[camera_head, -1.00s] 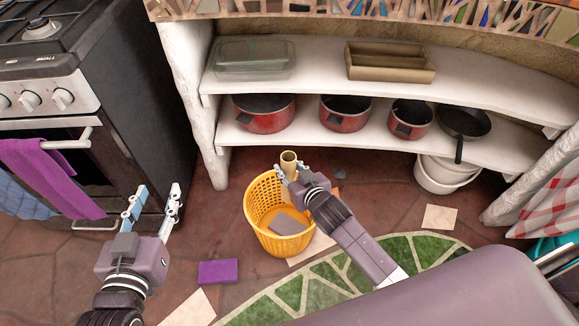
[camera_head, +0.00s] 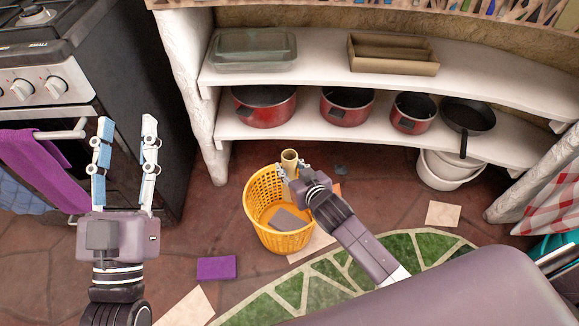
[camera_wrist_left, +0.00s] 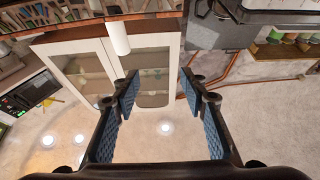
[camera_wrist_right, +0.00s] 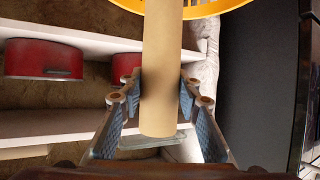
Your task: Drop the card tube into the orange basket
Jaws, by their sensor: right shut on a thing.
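The card tube (camera_head: 289,160) is a tan cylinder, held upright by my right gripper (camera_head: 284,174) at the right part of the orange basket's opening in the head view. In the right wrist view the tube (camera_wrist_right: 161,80) stands between the two fingers of my right gripper (camera_wrist_right: 160,100), which are shut on it. The orange basket (camera_head: 262,225) stands on the floor, with a grey flat piece (camera_head: 289,221) inside; its yellow-orange rim (camera_wrist_right: 215,8) shows at the top of the right wrist view. My left gripper (camera_head: 125,125) is open and empty, raised in front of the stove.
Shelves (camera_head: 340,137) with red pots and a pan stand behind the basket. The stove (camera_head: 110,80) is at the left. A purple block (camera_head: 216,268) and flat tiles (camera_head: 443,214) lie on the floor. A white bucket (camera_head: 445,172) stands under the shelf.

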